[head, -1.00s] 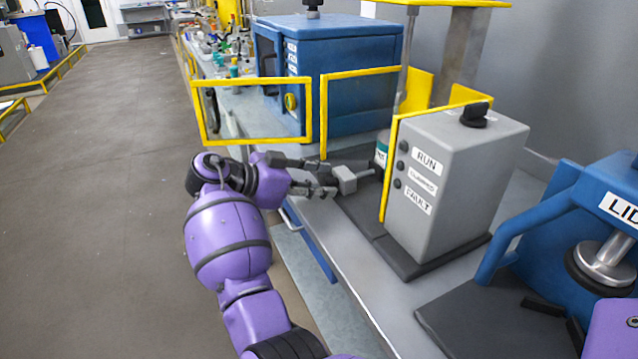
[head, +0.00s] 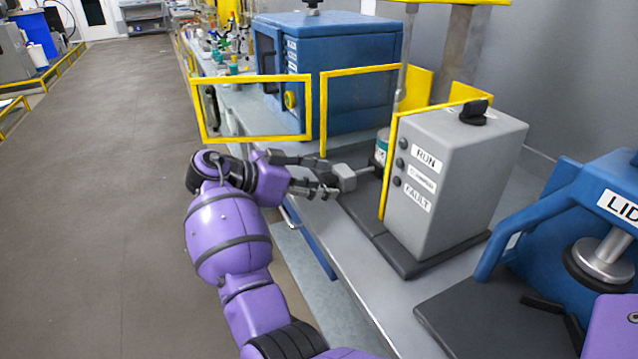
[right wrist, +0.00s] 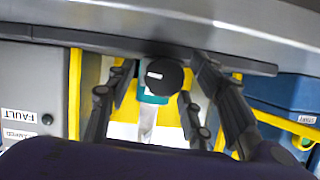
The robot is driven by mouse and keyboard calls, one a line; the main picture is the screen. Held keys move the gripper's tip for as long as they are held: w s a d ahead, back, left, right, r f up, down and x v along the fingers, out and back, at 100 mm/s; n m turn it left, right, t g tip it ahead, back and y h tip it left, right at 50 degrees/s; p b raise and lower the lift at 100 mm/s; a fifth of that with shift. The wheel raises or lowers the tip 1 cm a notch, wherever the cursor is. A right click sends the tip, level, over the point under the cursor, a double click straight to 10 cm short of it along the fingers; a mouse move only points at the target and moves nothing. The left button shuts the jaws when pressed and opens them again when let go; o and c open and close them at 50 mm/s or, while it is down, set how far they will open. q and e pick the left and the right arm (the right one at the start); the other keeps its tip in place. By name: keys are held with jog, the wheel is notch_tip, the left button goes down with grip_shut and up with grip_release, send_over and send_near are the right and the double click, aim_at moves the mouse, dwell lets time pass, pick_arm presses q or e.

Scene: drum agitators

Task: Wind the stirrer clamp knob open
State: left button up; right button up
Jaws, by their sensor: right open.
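The stirrer clamp knob (right wrist: 164,76) shows end-on in the right wrist view as a dark round disc with a short white mark. Behind it is a teal and white vessel (right wrist: 147,97), also partly visible in the head view (head: 381,150) beside the grey control box (head: 455,180). My right gripper (right wrist: 155,100) is open, with its fingers on either side of the knob. I cannot tell whether they touch it. In the head view my right gripper (head: 325,178) is at the bench's front side, with a grey rod just beyond its fingertips. My left gripper is not in view.
Yellow guard frames (head: 309,110) stand left of and behind the gripper, near a blue cabinet (head: 350,65). The control box has labels including RUN and FAULT, and a black knob (head: 474,112) on top. A blue lidded machine (head: 590,215) stands at the right.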

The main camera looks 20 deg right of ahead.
jog(key=v, duration=1.2)
jog(key=shift+a+f, duration=0.1)
